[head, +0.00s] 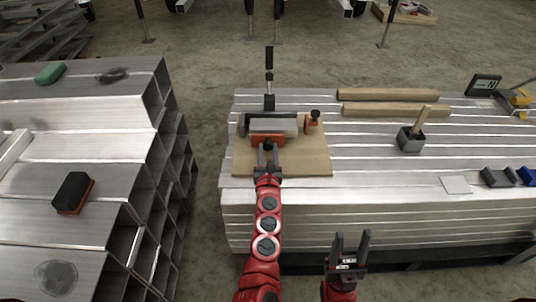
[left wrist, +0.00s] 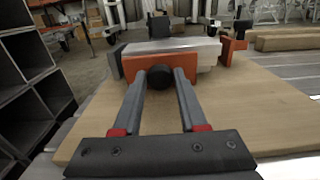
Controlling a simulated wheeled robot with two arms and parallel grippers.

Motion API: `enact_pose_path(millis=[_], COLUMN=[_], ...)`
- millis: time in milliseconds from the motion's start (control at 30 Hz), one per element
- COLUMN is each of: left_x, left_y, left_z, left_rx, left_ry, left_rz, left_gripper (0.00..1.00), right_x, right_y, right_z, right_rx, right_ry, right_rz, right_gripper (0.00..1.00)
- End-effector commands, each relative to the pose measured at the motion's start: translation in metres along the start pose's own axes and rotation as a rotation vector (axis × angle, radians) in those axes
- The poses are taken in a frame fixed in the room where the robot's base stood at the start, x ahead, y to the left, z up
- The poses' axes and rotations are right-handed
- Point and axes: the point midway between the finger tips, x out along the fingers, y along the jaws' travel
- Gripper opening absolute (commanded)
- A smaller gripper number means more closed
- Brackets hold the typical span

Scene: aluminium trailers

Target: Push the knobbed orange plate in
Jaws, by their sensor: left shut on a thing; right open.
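The orange plate (head: 268,140) stands upright at the near side of a grey metal block on a wooden board (head: 310,160). In the left wrist view the orange plate (left wrist: 178,64) shows its black round knob (left wrist: 160,76) facing me. My left gripper (head: 268,152) is shut on the knob; its fingers (left wrist: 160,82) lie on either side of it. The metal block (head: 272,125) lies behind the plate. My right gripper (head: 350,242) is open and empty, in front of the bench's near edge.
A second orange part with a black knob (head: 313,118) stands at the block's right end. A black-handled clamp (head: 269,80) rises behind. Two wooden bars (head: 395,102), a grey cup with a brush (head: 411,138) and a meter (head: 484,85) lie to the right. Stacked aluminium profiles (head: 120,110) stand left.

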Motion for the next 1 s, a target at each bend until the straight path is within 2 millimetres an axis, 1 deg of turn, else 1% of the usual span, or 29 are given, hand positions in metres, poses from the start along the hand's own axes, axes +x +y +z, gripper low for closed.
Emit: enact_pose_path(millis=[33,67,200,233,533,667,767,867,1000], left_x=[0.000,0.000,0.000,0.000,-0.001,-0.010,-0.025,-0.046,-0.080], left_y=[0.000,0.000,0.000,0.000,0.000,-0.001,-0.002,-0.002,-0.001], left_z=[0.000,0.000,0.000,0.000,0.000,0.001,-0.001,0.000,0.000], left_rx=[0.001,0.001,0.001,0.001,0.000,-0.002,-0.003,-0.004,-0.002], left_ry=[0.001,0.001,0.000,0.000,0.000,-0.001,0.003,0.002,0.002], left_rz=[0.000,0.000,0.000,0.000,0.000,0.000,-0.002,-0.003,-0.001], left_gripper=[0.00,0.43,0.68,0.71,0.71,0.71,0.71,0.71,0.71], right_x=[0.000,0.000,0.000,0.000,0.000,0.002,0.004,0.005,0.007], right_y=[0.000,0.000,0.000,0.000,0.000,0.000,0.000,0.000,0.000], right_z=[0.000,0.000,0.000,0.000,0.000,0.000,-0.001,-0.001,-0.001], right_rx=[0.000,0.000,0.000,0.000,0.000,0.000,0.000,0.000,0.000], right_ry=[0.000,0.000,0.000,0.000,0.000,0.000,0.000,0.000,0.000], right_rz=[0.000,0.000,0.000,0.000,0.000,0.000,0.000,0.000,0.000], right_gripper=[0.50,0.50,0.50,0.50,0.50,0.50,0.50,0.50,0.50])
